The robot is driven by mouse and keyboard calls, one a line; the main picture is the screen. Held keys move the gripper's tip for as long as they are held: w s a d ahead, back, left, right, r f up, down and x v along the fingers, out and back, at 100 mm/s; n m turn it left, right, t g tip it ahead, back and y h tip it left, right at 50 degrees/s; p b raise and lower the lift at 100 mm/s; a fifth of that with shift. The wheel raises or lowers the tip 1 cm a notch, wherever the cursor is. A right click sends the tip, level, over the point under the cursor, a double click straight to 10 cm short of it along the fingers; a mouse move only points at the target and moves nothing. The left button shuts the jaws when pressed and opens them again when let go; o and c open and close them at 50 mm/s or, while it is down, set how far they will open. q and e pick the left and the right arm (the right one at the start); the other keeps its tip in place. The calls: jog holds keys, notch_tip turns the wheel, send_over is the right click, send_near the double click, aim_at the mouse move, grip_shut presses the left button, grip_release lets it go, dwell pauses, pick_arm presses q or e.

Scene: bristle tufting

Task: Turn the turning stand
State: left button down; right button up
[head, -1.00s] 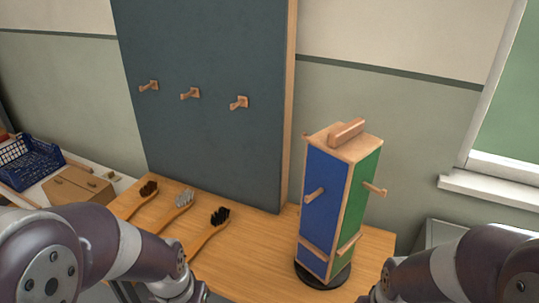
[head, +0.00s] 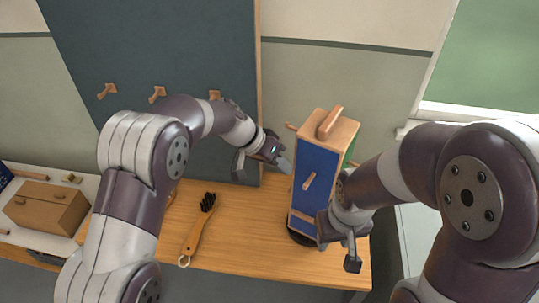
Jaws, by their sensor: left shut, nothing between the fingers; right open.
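The turning stand (head: 316,160) is an upright wooden block on the bench, with a wooden bar (head: 330,122) on top and a black round base (head: 300,238). Its blue face, with one wooden peg (head: 309,181), points towards me; a strip of green face (head: 350,150) shows at the right. Another peg (head: 290,126) sticks out at the left. My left gripper (head: 284,165) is shut and empty, just left of the stand; contact cannot be told. My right gripper (head: 338,248) is open in front of the stand's lower right, hiding part of it and the base.
A brush with black bristles (head: 196,232) lies on the wooden bench (head: 255,235). A dark board (head: 160,50) with several pegs stands behind. A cardboard box (head: 48,207) is at the far left. My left arm hides part of the bench and board.

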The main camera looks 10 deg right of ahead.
aim_at(309, 183)
pick_arm(q)
jog(key=s+d+p, duration=0.2)
jog(key=d, duration=0.1)
jog(key=shift+s+d, duration=0.25)
jog(key=shift+s, duration=0.15)
jog(key=shift+w+f, duration=0.1)
jog(key=s+d+n+t+b, duration=0.2)
jog(key=n+b, duration=0.1)
jog(key=b, duration=0.2)
jog(key=shift+s+d+b, duration=0.3)
jog(key=shift+s+b, duration=0.05)
jog(key=shift+s, duration=0.05)
jog(key=shift+a, duration=0.1)
